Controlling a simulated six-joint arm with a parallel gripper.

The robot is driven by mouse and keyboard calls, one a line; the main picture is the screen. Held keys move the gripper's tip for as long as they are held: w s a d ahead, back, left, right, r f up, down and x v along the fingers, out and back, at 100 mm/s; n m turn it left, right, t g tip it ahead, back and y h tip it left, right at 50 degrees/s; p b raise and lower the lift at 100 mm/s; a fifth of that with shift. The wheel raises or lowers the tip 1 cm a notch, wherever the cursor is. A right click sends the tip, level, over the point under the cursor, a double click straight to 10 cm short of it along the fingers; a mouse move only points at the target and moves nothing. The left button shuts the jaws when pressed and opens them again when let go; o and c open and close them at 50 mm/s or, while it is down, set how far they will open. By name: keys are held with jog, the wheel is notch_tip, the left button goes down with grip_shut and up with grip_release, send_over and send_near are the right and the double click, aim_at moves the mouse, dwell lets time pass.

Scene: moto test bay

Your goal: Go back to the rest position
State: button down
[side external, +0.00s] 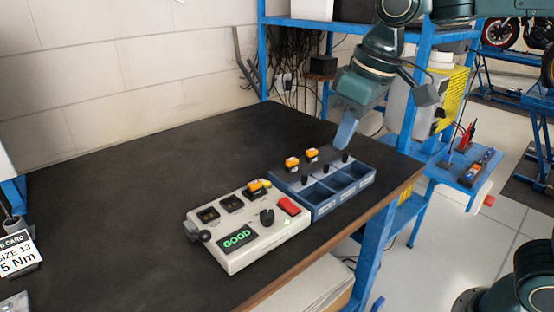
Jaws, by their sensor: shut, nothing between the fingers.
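My gripper (345,134) hangs from my arm at the upper right of the side external view. Its fingers are together and empty, above the back edge of a blue divided tray (333,205). A pale test box (262,251) stands on the dark bench, left of the tray. Its green display (237,238) reads GOOD. It has a red button (289,205), a black knob (267,217) and several dark sockets. A yellow-orange part (258,186) sits at the socket at the right end of the row. Two orange-topped parts (292,163) (311,154) stand at the tray's back.
The dark bench top (120,200) is broad and clear on the left. A blue shelf frame (335,25) stands behind the bench. A card reading "5 Nm" (17,255) stands at the left edge. A small blue side shelf (463,168) holds tools at right.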

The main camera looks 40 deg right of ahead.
jog(key=s+d+f+m+t, duration=0.1)
jog(key=s+d+f, duration=0.1)
jog(key=s+d, duration=0.2)
jog(key=s+d+f+m+t, duration=0.1)
jog(key=s+d+f, duration=0.2)
jog(key=s, duration=0.8)
jog(key=shift+s+d+m+t+h, duration=0.15)
jog(key=shift+d+m+t+h, duration=0.2)
jog(key=shift+d, duration=0.6)
